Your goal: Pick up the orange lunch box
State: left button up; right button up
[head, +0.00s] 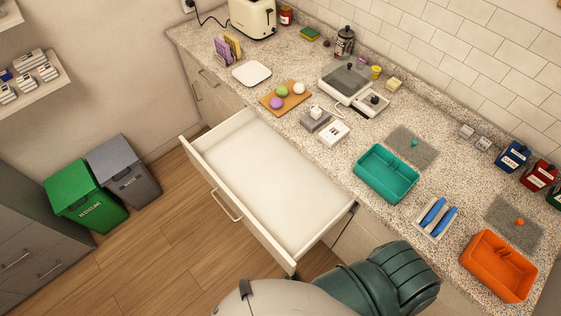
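The orange lunch box (488,281) sits open on the speckled counter (416,218) at the lower right. It has low walls and a raised divider inside, and looks empty. A grey flat rectangle (497,207) with a small orange piece (519,222) on it lies just behind the box. Neither gripper shows in the head view. Only a white rounded part and a dark green ribbed part of my own body show at the bottom middle, left of the orange box and apart from it.
A teal lunch box (374,183) and a tray of blue-handled utensils (443,229) stand left of the orange box. Blue (513,157) and red (537,178) canisters stand behind it. An open white drawer (265,185) juts out below the counter. Bins stand at the left.

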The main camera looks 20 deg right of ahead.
aim_at(499, 265)
jog(key=z, duration=3.15)
jog(key=l+z, duration=0.3)
jog(key=z, duration=0.15)
jog(key=l+z, duration=0.3)
jog(key=z, duration=0.15)
